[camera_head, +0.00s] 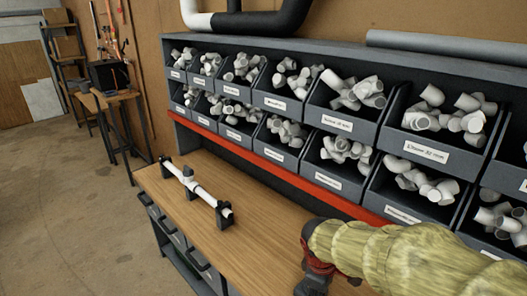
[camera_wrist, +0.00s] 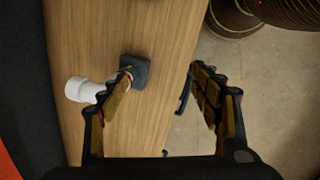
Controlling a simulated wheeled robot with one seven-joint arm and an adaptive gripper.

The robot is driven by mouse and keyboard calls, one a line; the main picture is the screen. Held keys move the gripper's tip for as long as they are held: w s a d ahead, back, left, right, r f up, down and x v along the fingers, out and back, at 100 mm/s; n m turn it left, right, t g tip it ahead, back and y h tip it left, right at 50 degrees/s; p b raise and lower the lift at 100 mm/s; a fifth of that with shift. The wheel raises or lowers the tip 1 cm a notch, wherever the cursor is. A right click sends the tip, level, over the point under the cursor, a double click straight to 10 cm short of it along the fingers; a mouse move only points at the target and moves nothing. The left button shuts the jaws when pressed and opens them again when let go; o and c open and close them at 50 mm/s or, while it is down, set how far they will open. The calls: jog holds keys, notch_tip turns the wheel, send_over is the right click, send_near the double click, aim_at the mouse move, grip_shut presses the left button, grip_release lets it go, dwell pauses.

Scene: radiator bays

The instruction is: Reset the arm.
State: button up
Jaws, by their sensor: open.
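My arm, in a yellow-green sleeve, enters the head view from the lower right over the workbench (camera_head: 265,232). Its dark and red wrist end shows at the bottom edge there, and the fingers cannot be made out. In the wrist view my gripper (camera_wrist: 160,73) is open, its two fingers well apart, with nothing held between them. A white pipe piece (camera_wrist: 78,89) and a dark square block (camera_wrist: 135,71) show below on the wooden top, partly hidden by the left finger. I cannot tell whether the finger touches them.
A white pipe with a tee (camera_head: 190,180) rests on dark holders on the bench. Two rows of labelled grey bins (camera_head: 284,105) with white fittings stand behind, above a red rail (camera_head: 275,158). A small table (camera_head: 118,97) stands farther back. Open floor lies left.

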jog(key=s+d+r+m+t+y+b, duration=0.1)
jog(key=s+r+m+t+b, duration=0.1)
jog(key=s+m+b, duration=0.3)
jog(key=s+d+r+m+t+b, duration=0.2)
jog(key=s+m+b, duration=0.3)
jog(key=s, duration=0.5)
jog(key=shift+s+r+m+y, duration=0.2)
jog(key=shift+r+m+y, duration=0.15)
jog(key=shift+m, duration=0.55)
